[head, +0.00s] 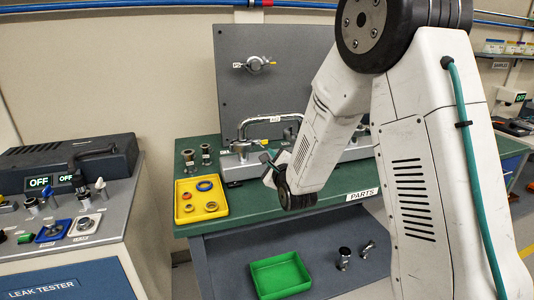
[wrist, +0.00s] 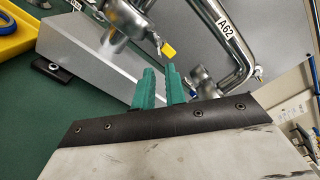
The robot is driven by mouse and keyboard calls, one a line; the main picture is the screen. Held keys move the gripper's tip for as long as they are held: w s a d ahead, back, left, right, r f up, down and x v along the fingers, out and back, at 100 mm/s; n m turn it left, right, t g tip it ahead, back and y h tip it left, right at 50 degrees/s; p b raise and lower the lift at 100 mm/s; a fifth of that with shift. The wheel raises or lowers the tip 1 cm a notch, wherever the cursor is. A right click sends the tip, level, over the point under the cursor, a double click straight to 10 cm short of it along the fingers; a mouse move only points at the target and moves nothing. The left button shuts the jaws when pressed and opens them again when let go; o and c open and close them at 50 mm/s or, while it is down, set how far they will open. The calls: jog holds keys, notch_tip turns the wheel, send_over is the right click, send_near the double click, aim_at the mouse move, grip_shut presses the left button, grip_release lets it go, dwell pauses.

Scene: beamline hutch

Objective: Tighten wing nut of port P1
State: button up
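In the wrist view, a silver clamped fitting (wrist: 125,28) with a small wing-nut-like end (wrist: 155,42) and a yellow tag (wrist: 168,50) lies just beyond my gripper (wrist: 161,72). Its two teal fingers stand a little apart with nothing seen between them, and they appear apart from the fitting. No P1 label is readable, so I cannot tell whether this is port P1. In the head view my gripper (head: 268,160) is beside the metal fitting (head: 241,148) at the left of the bench assembly; my arm hides much of the assembly.
A bent pipe (wrist: 232,42) labelled A62 arches close to my gripper. A second fitting (wrist: 203,82) stands at its right end. A yellow tray (head: 183,212) with rings sits on the green bench. A green bin (head: 280,275) is on the shelf below. The leak tester (head: 70,170) stands left.

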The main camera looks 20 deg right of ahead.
jog(key=s, duration=0.3)
jog(key=shift+s, duration=0.3)
jog(key=s+r+n+g, duration=0.2)
jog(key=s+n+g, duration=0.3)
jog(key=s, duration=0.8)
jog(key=s+d+r+n+g, duration=0.1)
jog(key=s+r+n+g, duration=0.2)
jog(key=s+n+g, duration=0.3)
jog(key=s+r+n+g, duration=0.3)
jog(key=s+n+g, duration=0.2)
jog(key=s+n, duration=0.9)
jog(key=s, duration=0.8)
jog(key=shift+d+g, duration=0.25)
jog(key=shift+g, duration=0.15)
jog(key=shift+o, duration=0.4)
jog(key=shift+r, duration=0.1)
